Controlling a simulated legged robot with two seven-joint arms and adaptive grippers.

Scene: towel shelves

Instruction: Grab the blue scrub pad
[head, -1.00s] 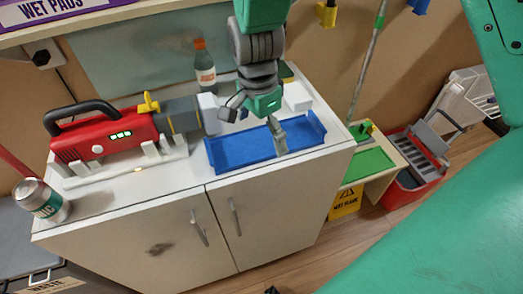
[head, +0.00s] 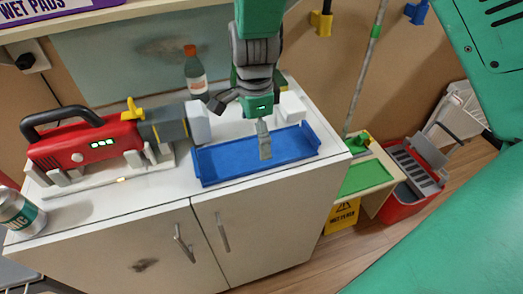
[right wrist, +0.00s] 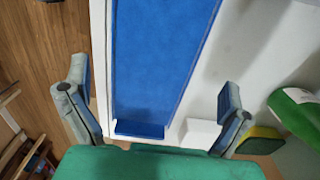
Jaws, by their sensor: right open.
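A flat blue tray-like piece (head: 225,162) with raised ends lies on the white cabinet top. It fills the middle of the right wrist view (right wrist: 160,60). I cannot make out a separate blue scrub pad on it. My right gripper (head: 241,128) is open and empty above the blue piece, pointing down. In the right wrist view its fingers (right wrist: 150,97) stand wide apart on both sides of the blue piece. A green and yellow sponge-like pad (right wrist: 260,140) lies at the right of that view. My left gripper is not in view.
A red tool (head: 85,145) rests in a white stand on the left, with a can (head: 20,212) beside it. A bottle (head: 195,75) stands behind my right gripper. A red bin (head: 405,200) stands on the floor at right.

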